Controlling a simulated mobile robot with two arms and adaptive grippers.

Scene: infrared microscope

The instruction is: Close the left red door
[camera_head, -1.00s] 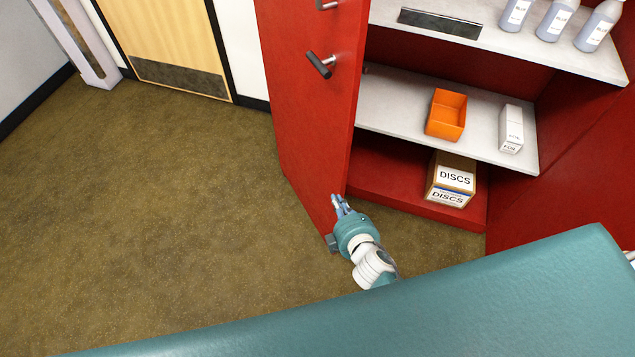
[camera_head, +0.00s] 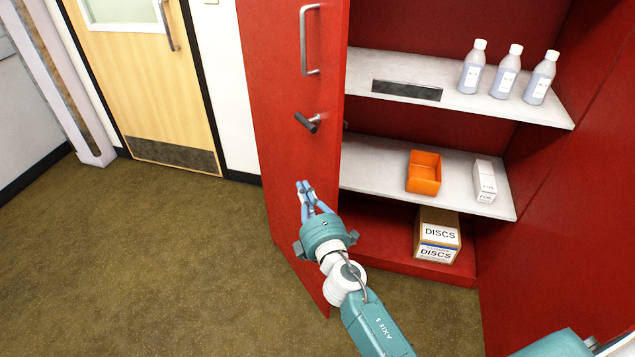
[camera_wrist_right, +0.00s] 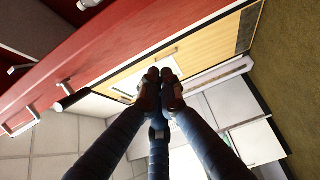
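The left red door (camera_head: 285,160) stands open on the left of the red cabinet. Its outer face shows in the head view, with a metal pull handle (camera_head: 305,40) and a dark lever (camera_head: 307,122) near its right edge. My right gripper (camera_head: 304,184) is in front of this face, below the lever. Its fingers are drawn together with nothing between them. In the right wrist view the fingertips (camera_wrist_right: 160,74) almost meet, and the red door (camera_wrist_right: 90,50) lies along the upper left. I cannot tell whether the gripper touches the door. My left gripper is not in view.
The cabinet holds bottles (camera_head: 505,72), an orange bin (camera_head: 424,176), a small white box (camera_head: 484,181) and a DISCS carton (camera_head: 436,236). A red panel (camera_head: 560,230) stands on the right. Free floor (camera_head: 130,265) lies left of the door, before a wooden door (camera_head: 150,90).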

